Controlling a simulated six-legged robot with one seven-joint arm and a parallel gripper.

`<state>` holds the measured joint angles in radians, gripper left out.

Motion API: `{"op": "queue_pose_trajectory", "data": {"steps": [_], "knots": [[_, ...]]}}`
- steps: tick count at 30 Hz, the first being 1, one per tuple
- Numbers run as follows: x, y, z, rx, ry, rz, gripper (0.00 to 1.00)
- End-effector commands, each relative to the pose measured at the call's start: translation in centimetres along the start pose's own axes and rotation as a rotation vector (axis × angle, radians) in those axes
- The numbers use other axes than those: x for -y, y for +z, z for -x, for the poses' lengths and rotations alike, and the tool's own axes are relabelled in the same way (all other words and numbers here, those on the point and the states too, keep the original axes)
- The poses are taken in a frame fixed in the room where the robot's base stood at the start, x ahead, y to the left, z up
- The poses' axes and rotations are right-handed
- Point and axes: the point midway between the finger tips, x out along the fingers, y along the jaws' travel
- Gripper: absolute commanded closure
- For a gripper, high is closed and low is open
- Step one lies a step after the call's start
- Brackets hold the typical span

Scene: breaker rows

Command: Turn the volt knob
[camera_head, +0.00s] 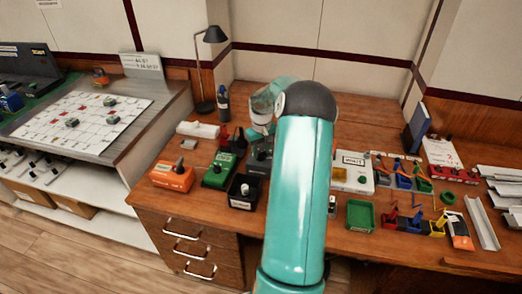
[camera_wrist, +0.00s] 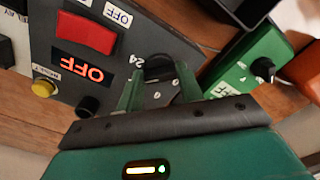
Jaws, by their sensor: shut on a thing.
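My gripper (camera_wrist: 158,86) has its two green fingers shut on a round black knob (camera_wrist: 157,66) beside a "24" label; I take this as the volt knob. The knob sits on a dark grey panel (camera_wrist: 62,20). The panel also has a red switch (camera_wrist: 85,32), an orange "OFF" readout (camera_wrist: 78,66), a yellow button (camera_wrist: 43,88) and a smaller black knob (camera_wrist: 88,106). In the head view, the dark grey box (camera_head: 259,162) stands on the desk, partly hidden by my arm. The fingertips and knob cannot be made out there.
A green box (camera_head: 219,169), an orange box (camera_head: 172,177) and a black open box (camera_head: 243,192) stand close around the panel. A white box (camera_head: 353,172), a green tray (camera_head: 361,215) and several coloured breakers (camera_head: 404,180) lie to the right. A lamp (camera_head: 206,70) stands behind.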

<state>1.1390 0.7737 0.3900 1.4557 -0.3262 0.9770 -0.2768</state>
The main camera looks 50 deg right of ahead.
Motion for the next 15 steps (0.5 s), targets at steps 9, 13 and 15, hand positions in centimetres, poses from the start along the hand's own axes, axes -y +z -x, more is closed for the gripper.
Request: {"op": "queue_pose_trajectory", "data": {"steps": [9,13,15], "knots": [[-0.12,-0.11,0.18,-0.003,0.003,0.234,0.86],[-0.16,-0.11,0.19,-0.003,0.003,0.295,0.86],[-0.17,-0.12,0.19,-0.003,0.003,0.319,0.86]]}}
